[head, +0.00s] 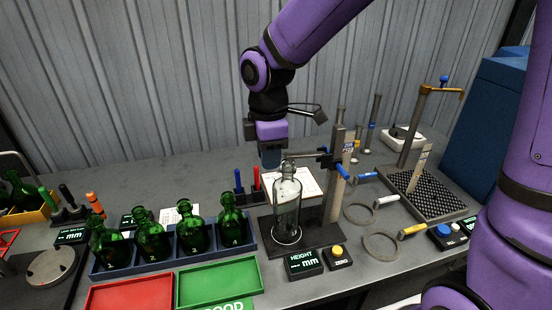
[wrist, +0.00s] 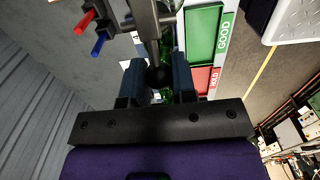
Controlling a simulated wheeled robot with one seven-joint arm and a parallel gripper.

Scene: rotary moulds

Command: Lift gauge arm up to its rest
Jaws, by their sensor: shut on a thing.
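The height gauge stands with its grey column (head: 336,165) upright on a dark base plate (head: 320,238). Its gauge arm (head: 302,154) reaches left from a slide on the column, above a clear glass bottle (head: 287,205) standing on the base. My gripper (head: 271,160) is at the left end of the arm, beside the bottle's top. In the wrist view my gripper (wrist: 157,82) is shut on the arm's dark round knob (wrist: 158,75), between its two blue-grey fingers. The grey arm (wrist: 150,30) runs away from the knob. I cannot make out the rest.
A blue rack (head: 170,257) of numbered green bottles stands left. A red tray (head: 130,298) and a green tray (head: 220,283) lie in front. A height display (head: 303,263) and yellow zero button (head: 337,253) sit before the gauge. Ring gauges (head: 381,247) lie right.

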